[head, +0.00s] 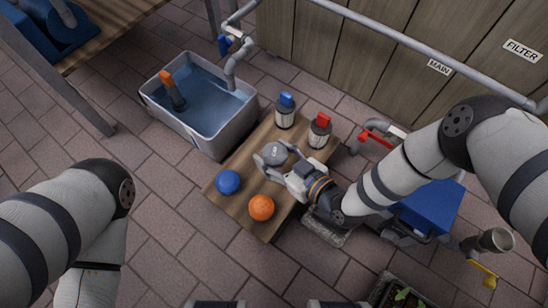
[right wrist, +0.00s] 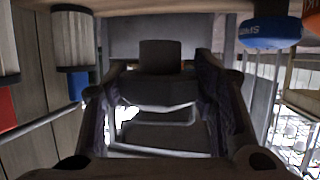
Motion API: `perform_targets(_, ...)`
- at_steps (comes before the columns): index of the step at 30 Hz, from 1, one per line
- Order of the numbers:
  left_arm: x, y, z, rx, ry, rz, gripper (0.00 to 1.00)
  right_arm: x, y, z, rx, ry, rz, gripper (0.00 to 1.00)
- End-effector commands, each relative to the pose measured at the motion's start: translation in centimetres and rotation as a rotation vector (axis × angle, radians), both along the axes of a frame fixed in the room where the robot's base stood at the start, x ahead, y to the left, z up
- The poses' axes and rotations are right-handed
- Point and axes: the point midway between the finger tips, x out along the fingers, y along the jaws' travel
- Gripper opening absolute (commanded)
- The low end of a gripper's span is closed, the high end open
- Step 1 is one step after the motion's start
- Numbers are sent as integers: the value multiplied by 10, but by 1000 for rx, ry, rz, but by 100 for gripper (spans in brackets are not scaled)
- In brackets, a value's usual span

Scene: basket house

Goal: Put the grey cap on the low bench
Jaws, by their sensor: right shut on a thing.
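The low bench (head: 243,158) is a small wooden-topped surface in the middle of the head view. My right gripper (head: 270,160) is over its middle, shut on the grey cap (head: 275,154), a round grey piece. In the right wrist view the cap (right wrist: 160,58) shows as a dark shape between the fingers (right wrist: 160,95). I cannot tell whether the cap touches the bench top. My left arm comes in at the left of the head view, but its gripper is out of sight.
On the bench are a blue round thing (head: 228,182), an orange one (head: 261,207), a blue-topped canister (head: 285,112) and a red-topped canister (head: 319,132). A water-filled tub (head: 215,140) adjoins the bench at the left. A blue box (head: 432,205) is at the right.

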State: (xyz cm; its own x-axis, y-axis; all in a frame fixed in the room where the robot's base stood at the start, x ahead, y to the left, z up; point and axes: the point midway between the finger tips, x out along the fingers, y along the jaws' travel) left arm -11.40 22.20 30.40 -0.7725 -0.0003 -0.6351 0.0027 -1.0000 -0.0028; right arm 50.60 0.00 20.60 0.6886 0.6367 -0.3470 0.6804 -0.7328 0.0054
Motion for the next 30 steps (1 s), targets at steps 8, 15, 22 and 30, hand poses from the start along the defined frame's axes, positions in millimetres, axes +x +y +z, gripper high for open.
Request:
perform_targets(8, 0, -3, -24, -7, 17, -3, 40, 19, 0, -43, 1, 1, -1, 26)
perform_targets(15, 1, -4, -26, -9, 17, -3, 40, 20, 0, -51, 1, -3, 0, 26)
perform_targets(22, 1, -4, -28, -10, 18, -4, 40, 19, 0, -54, 1, -2, -1, 57)
perform_targets(30, 1, -4, -28, -10, 18, -4, 40, 19, 0, -54, 1, -2, -1, 73)
